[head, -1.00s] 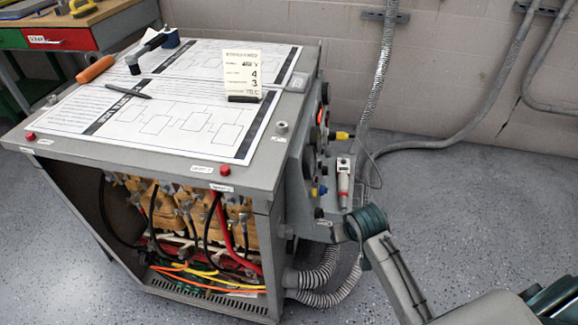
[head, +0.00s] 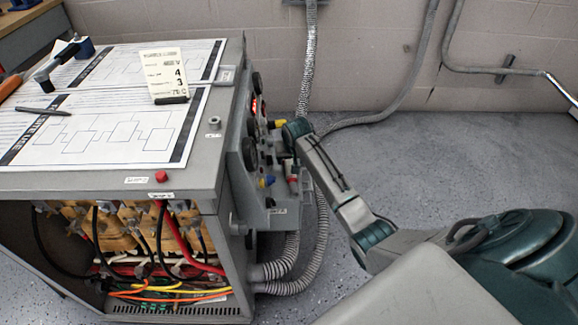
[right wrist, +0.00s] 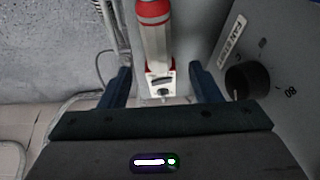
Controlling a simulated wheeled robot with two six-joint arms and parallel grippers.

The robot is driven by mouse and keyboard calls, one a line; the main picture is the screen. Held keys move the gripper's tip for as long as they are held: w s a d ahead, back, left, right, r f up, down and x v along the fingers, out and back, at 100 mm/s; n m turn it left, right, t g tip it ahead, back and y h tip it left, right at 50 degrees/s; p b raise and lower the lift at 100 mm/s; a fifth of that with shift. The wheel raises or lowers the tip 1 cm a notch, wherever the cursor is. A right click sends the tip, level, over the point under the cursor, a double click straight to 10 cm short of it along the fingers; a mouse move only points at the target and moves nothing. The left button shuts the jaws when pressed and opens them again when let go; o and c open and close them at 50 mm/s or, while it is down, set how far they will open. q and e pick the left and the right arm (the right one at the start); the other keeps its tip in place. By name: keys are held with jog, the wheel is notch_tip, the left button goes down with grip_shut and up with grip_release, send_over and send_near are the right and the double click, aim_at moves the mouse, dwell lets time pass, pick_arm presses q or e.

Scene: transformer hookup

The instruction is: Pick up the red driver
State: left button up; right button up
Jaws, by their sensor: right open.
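The red driver (head: 293,180) has a pale grey body with red bands and stands at the side of the grey transformer cabinet. My right arm partly hides it in the head view. In the right wrist view the driver (right wrist: 156,40) runs down from the top edge, ending in a white block with a dark round feature. My right gripper (right wrist: 160,84) is open, with one blue finger on each side of the driver's white end and visible gaps on both sides. Its fingers are hard to make out in the head view. My left gripper is not in view.
The cabinet top (head: 205,150) holds paper diagrams, a card, a pen and an orange-handled tool (head: 10,86). A side panel with knobs (right wrist: 247,80) is close to the right finger. Grey ribbed conduits (head: 322,210) run beside the cabinet. Floor to the right is clear.

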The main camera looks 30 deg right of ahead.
aim_at(290, 165)
jog(key=b+x, duration=0.1)
jog(key=x, duration=0.4)
jog(key=shift+s+f, duration=0.1)
jog(key=shift+s, duration=0.05)
jog(key=shift+d+f+b, duration=0.1)
jog(key=shift+f+b, duration=0.2)
jog(key=shift+f, duration=0.1)
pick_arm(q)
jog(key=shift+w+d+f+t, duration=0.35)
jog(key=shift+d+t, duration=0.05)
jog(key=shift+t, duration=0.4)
pick_arm(e)
jog(key=shift+w+r, duration=0.1)
jog(key=shift+w, duration=0.1)
jog(key=c, duration=1.2)
jog(key=shift+c, duration=0.2)
